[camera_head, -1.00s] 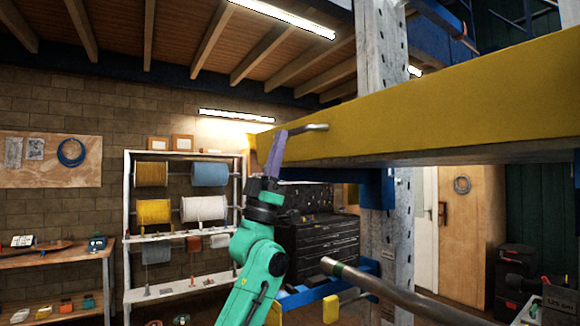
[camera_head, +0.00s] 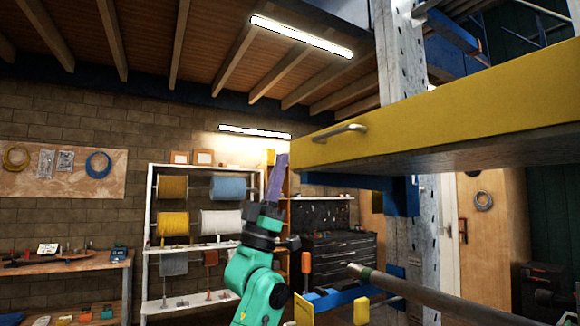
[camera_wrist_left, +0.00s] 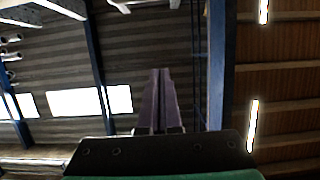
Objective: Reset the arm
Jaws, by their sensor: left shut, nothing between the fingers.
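My left gripper (camera_head: 277,178) stands upright at the middle of the head view, on the end of my green arm. Its purple fingers are together with nothing between them. In the left wrist view the fingers (camera_wrist_left: 160,95) point up toward the roof and walls, side by side. The fingertips are just left of the end of the yellow beam (camera_head: 450,115), apart from it as far as I can tell. My right gripper is not in view.
A grey metal pipe (camera_head: 440,299) and a perforated steel upright (camera_head: 400,60) stand right of my arm. A white rack with cable spools (camera_head: 228,188) is behind on the left. A workbench (camera_head: 65,265) is at far left. The air left of the gripper looks free.

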